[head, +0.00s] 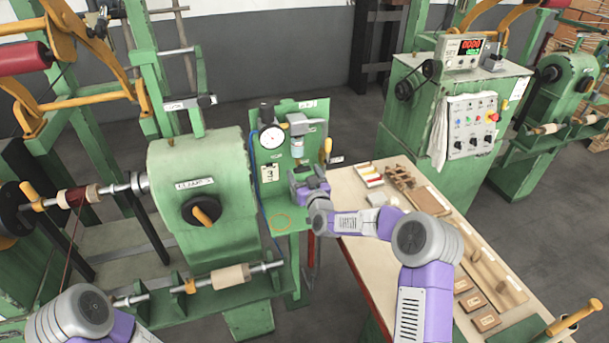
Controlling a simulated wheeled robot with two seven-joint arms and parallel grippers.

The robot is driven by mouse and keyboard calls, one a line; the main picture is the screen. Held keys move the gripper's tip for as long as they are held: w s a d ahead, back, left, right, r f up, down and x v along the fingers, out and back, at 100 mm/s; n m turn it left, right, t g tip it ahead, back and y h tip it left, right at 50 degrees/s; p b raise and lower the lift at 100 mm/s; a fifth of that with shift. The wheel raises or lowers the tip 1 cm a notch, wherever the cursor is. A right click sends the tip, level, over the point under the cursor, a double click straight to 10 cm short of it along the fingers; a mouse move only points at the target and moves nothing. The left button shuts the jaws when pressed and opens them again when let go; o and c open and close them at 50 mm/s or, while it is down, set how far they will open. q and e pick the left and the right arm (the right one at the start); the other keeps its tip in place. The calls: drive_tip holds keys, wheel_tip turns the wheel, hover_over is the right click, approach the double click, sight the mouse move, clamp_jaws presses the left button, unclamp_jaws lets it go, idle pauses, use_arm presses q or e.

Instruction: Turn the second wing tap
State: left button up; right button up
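A green service panel (313,112) stands at the middle, with a round white gauge (271,137), a grey-topped filter with a clear bowl (298,146) and a yellow handle (327,147) at its right edge. No wing tap can be made out clearly; the lower part of the panel is partly hidden behind my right gripper (302,177). That gripper is at the panel, below the filter bowl. Its fingers are too small and too covered to tell whether they are open or shut, or touching anything. My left arm shows only at the bottom left; its gripper is out of view.
A green winding machine (203,190) stands close left of the panel. A pale workbench (358,237) with wooden blocks and small parts is at the right, under my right arm. A green control cabinet (405,119) stands behind it.

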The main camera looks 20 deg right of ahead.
drive_tip(key=c, duration=0.9)
drive_tip(key=shift+f+n+b, duration=0.1)
drive_tip(key=shift+n+b, duration=0.5)
drive_tip(key=shift+b, duration=0.3)
drive_tip(key=n+b, duration=1.1)
drive_tip(key=n, duration=0.1)
drive_tip(key=shift+n+b, duration=1.4)
drive_tip(key=shift+n, duration=0.9)
drive_tip(key=o, duration=1.1)
